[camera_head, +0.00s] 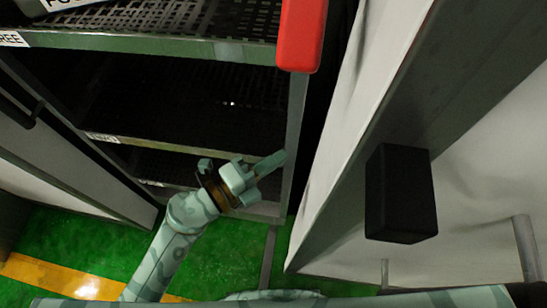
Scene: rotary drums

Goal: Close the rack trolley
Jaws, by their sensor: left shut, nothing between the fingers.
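The rack trolley (160,46) is a tall grey metal frame with mesh shelves and small white labels. Its front is open and its shelves show, the lower ones in dark shadow. A white panel (365,90) with a grey edge stands out to the right of the rack, like an open door. Another pale panel (60,165) stands out to the left. My left gripper (266,170) is shut and empty in front of the lower shelves, by the right upright; I cannot tell if it touches. My right gripper is not in view.
A red block (302,38) sits at the top of the right upright. A black block (400,195) sticks out from the right panel. A dark handle (28,115) is on the left panel. The green floor (90,245) with a yellow stripe (60,278) is clear.

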